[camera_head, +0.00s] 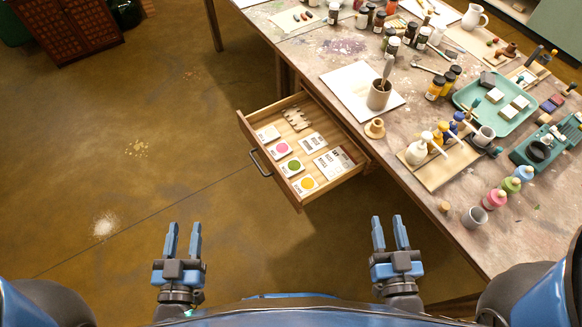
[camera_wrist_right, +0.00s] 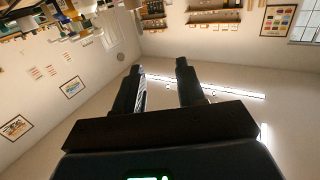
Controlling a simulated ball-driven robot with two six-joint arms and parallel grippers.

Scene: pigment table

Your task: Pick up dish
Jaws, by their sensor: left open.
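No thing can be told for certain as the dish. Small vessels stand on the table (camera_head: 341,45), among them a grey cup (camera_head: 474,217) near the front edge and a dark round bowl (camera_head: 540,151) on a teal device at the right. My left gripper (camera_head: 184,226) is open and empty over the floor, left of the drawer. My right gripper (camera_head: 387,219) is open and empty, short of the table's near edge.
An open drawer (camera_head: 347,176) with colour cards juts out from the table.

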